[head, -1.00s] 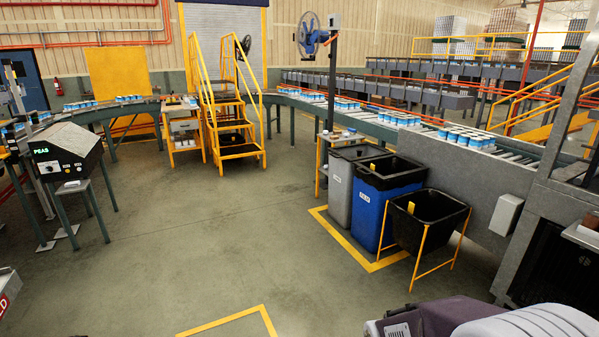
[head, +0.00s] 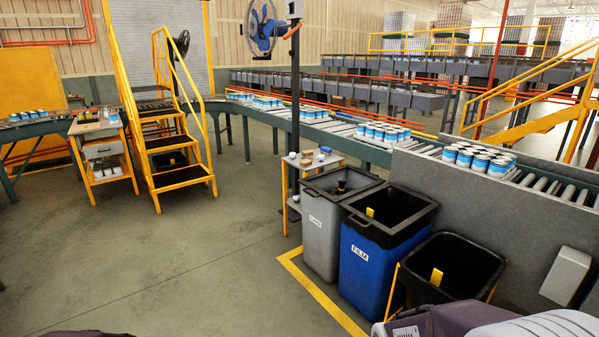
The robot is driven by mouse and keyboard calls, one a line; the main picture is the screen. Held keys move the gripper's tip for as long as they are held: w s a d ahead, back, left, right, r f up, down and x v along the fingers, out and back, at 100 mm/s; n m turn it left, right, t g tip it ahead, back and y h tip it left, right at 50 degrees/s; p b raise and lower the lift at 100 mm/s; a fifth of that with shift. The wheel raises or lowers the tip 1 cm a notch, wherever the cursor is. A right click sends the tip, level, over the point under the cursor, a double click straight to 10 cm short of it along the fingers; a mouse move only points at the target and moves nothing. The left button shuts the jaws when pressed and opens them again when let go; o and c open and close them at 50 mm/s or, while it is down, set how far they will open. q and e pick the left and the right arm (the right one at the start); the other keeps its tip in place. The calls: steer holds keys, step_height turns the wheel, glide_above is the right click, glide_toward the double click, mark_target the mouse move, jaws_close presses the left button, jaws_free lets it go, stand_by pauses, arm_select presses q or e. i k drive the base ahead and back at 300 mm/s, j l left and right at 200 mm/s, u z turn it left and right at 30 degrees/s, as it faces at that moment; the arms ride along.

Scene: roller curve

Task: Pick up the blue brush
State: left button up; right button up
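I cannot make out a blue brush for certain in the head view. A small blue-topped item (head: 325,150) lies on a little stand (head: 337,160) behind the bins, but it is too small to identify. Small items (head: 88,115) also lie on top of the yellow-framed cart (head: 98,131) at left, too small to tell apart. Neither of my grippers is in view; only parts of my own body show along the bottom edge.
A grey bin (head: 319,230), a blue bin (head: 366,268) and a black tub (head: 455,265) stand at centre right, before the roller conveyor (head: 376,154) carrying blue-and-white cans. Yellow steps (head: 180,176) stand left of centre. The floor (head: 190,260) at front left is clear.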

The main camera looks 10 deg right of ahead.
mark_target(324, 151)
steer(key=i+j+z, duration=0.15)
steer(key=i+z, duration=0.2)
steer(key=i+j+z, duration=0.3)
steer(key=i, duration=0.2)
steer(key=i+j+z, duration=0.35)
steer(key=i+l, duration=0.05)
steer(key=l, duration=0.05)
